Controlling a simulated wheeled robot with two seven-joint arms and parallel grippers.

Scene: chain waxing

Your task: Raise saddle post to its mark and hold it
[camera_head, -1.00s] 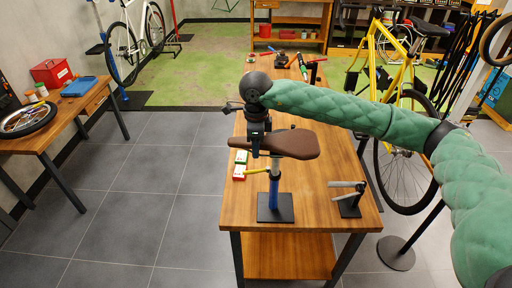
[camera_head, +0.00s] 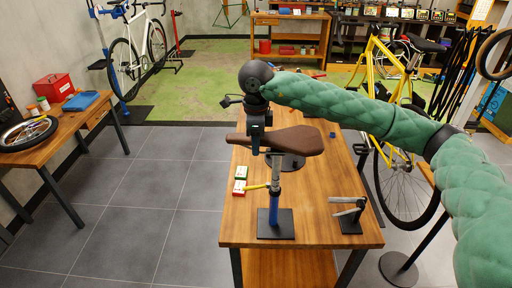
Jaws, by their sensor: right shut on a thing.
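The brown saddle (camera_head: 290,140) sits on a silver post (camera_head: 275,172), which stands upright in a blue tube (camera_head: 274,212) on a black base plate (camera_head: 288,228). A good length of silver post shows above the tube. A yellow lever (camera_head: 256,187) sticks out to the left at the tube's top. My right gripper (camera_head: 256,143) points down at the saddle's left part and is shut on the saddle. Its fingertips are partly hidden by the saddle. I cannot make out a mark on the post. My left gripper is not in view.
The stand is on a wooden bench (camera_head: 322,184). A small black stand with grey arms (camera_head: 348,215) is to its right. A blue block (camera_head: 333,134) lies farther back.

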